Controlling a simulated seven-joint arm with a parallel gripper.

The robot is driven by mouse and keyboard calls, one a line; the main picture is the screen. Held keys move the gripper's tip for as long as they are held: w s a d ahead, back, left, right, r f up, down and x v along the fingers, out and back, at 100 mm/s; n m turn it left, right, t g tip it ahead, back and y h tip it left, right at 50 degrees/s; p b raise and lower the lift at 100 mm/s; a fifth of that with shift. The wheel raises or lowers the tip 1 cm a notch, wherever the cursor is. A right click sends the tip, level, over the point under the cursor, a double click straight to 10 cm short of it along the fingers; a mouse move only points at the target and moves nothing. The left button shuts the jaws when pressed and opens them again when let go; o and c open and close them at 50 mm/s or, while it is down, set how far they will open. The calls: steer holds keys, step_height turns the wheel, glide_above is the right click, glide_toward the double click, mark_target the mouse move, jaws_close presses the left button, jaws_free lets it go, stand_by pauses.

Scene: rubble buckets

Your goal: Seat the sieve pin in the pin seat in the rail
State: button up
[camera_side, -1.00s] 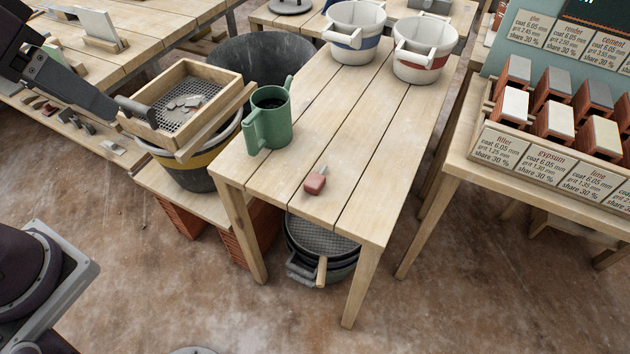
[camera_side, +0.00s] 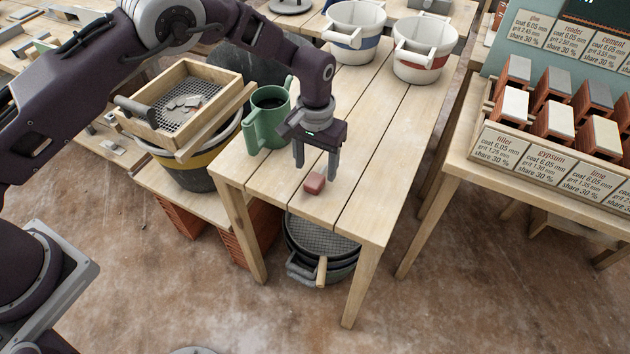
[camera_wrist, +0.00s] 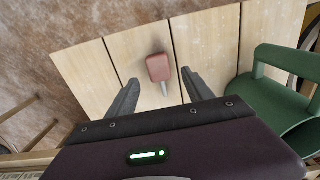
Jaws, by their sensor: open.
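The sieve pin, with a reddish block head (camera_side: 314,183) and a thin grey shank, lies on the slatted wooden table. In the wrist view its head (camera_wrist: 159,67) is beyond my fingertips and its grey shank points back between them. My gripper (camera_side: 317,176) points down over the pin and is open, with nothing held. In the wrist view the fingers (camera_wrist: 160,78) stand apart on either side of the shank. A wooden sieve frame (camera_side: 182,68) with mesh and grey rubble sits on a yellow-banded bucket at the left. I cannot make out the pin seat in the rail.
A green two-handled mug (camera_side: 264,125) with dark contents stands close to the left of my gripper. White buckets with blue (camera_side: 352,45) and red (camera_side: 420,62) bands stand at the table's far end. The table's right side is clear.

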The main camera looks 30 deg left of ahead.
mark_target(316, 177)
step_height(316, 177, down, 4)
steer(key=shift+r, duration=0.25)
jaws_close()
step_height(316, 177, up, 10)
stand_by(0.4)
